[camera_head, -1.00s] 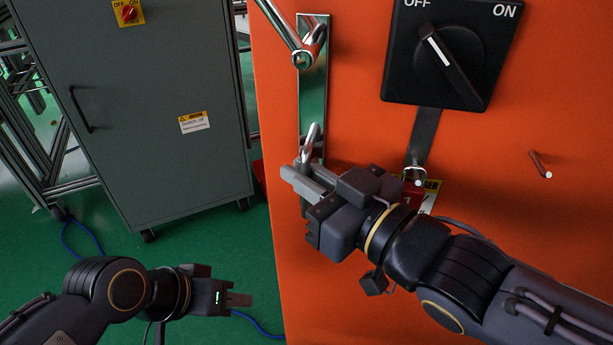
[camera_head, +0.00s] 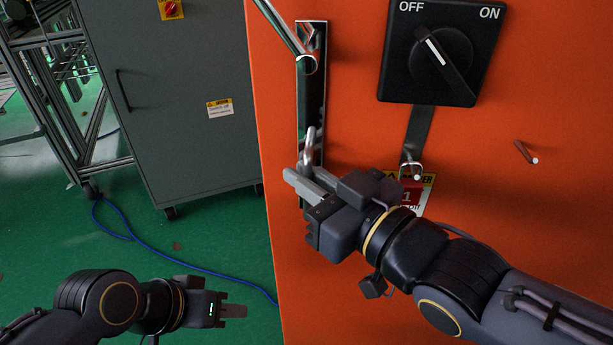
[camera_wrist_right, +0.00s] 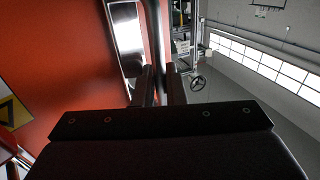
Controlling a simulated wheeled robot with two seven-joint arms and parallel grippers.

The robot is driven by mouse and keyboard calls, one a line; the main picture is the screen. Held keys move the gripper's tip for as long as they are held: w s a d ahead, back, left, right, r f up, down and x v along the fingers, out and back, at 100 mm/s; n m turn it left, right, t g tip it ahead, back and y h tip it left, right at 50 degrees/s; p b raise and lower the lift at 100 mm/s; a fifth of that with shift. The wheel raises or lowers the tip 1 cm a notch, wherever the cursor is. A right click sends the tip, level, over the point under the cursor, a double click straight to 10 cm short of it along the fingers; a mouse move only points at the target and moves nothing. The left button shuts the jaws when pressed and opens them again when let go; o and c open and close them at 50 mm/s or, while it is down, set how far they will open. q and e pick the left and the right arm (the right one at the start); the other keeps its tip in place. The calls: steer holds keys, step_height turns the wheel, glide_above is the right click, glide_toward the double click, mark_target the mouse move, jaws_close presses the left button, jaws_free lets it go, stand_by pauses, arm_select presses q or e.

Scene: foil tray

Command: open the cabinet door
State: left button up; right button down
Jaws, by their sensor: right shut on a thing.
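The orange cabinet door (camera_head: 450,250) fills the right of the head view. A metal handle plate (camera_head: 312,95) runs down near its left edge, with a chrome lever (camera_head: 284,28) at the top and a curved chrome handle piece (camera_head: 309,148) at the bottom. My right gripper (camera_head: 308,187) is at that lower end. In the right wrist view its fingers (camera_wrist_right: 160,88) are shut around a chrome handle bar (camera_wrist_right: 153,40) beside the plate (camera_wrist_right: 125,35). My left gripper (camera_head: 232,310) is low at the left, away from the door; its finger gap cannot be seen.
A black OFF/ON rotary switch (camera_head: 440,52) is on the door above my right arm. A metal peg (camera_head: 524,152) and a tag (camera_head: 414,192) are on the door too. A grey cabinet (camera_head: 190,110) stands behind at left. A blue cable (camera_head: 180,265) crosses the green floor (camera_head: 60,235).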

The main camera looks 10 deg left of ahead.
steer(key=c, duration=1.6)
jaws_free()
steer(key=shift+c, duration=0.2)
steer(key=shift+s+d+r+p, duration=0.25)
steer(key=shift+d+p, duration=0.15)
steer(key=shift+p, duration=0.1)
steer(key=p+v, duration=0.4)
steer(key=v, duration=0.3)
steer(key=shift+f, duration=0.3)
